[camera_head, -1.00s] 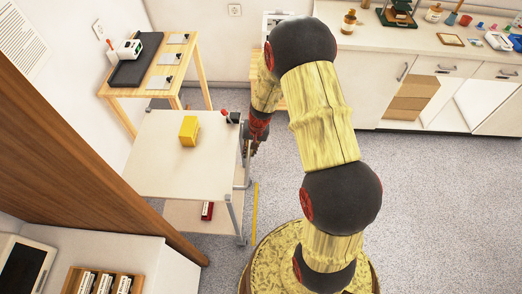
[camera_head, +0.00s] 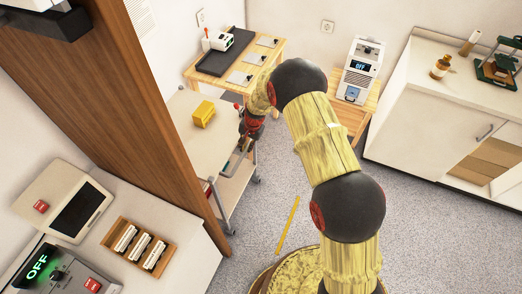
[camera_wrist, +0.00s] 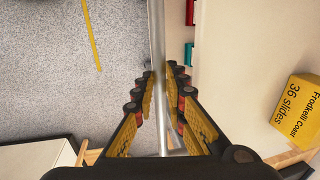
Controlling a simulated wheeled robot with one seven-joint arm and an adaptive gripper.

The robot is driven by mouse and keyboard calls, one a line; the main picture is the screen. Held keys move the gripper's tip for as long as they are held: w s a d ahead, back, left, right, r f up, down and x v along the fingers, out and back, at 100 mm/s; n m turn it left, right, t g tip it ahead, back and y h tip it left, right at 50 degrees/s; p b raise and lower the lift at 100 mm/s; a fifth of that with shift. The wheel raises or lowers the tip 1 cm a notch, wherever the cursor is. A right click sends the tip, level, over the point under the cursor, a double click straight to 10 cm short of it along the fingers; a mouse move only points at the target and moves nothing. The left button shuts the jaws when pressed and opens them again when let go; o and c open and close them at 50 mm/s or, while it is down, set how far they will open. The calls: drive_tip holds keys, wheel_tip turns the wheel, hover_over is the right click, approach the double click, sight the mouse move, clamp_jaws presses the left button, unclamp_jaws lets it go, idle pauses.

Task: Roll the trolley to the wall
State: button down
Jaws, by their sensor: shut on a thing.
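The trolley (camera_head: 187,110) has a white top, metal legs, a lower shelf and small wheels. It stands left of centre in the head view, partly hidden behind a brown wooden panel. A yellow box (camera_head: 203,113) lies on its top; the wrist view shows this box (camera_wrist: 298,108) marked "36 slides". My gripper (camera_wrist: 160,72) is shut on the trolley's metal rail (camera_wrist: 157,35), with its fingers on both sides. In the head view my gripper (camera_head: 246,146) is at the trolley's right side. The left wall (camera_head: 185,52) is behind the trolley, partly hidden.
A wooden table (camera_head: 262,75) with a black mat stands just beyond the trolley. The wooden panel (camera_head: 150,110) and a counter (camera_head: 185,270) are at the near left. A yellow strip (camera_head: 288,225) lies on the floor. Grey floor is free to the right.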

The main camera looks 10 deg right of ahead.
drive_tip(key=w+a, duration=0.2)
drive_tip(key=a, duration=0.1)
drive_tip(key=shift+w+a, duration=0.1)
drive_tip(key=shift+w, duration=0.05)
drive_tip(key=shift+r, duration=0.1)
drive_tip(key=c, duration=1.8)
unclamp_jaws()
drive_tip(key=shift+a, duration=0.15)
drive_tip(key=shift+c, duration=0.2)
drive_tip(key=shift+o, duration=0.2)
wheel_tip(320, 180, up, 12)
drive_tip(key=s+d, duration=0.1)
drive_tip(key=d, duration=0.1)
drive_tip(key=shift+s+f, duration=0.15)
drive_tip(key=shift+f, duration=0.05)
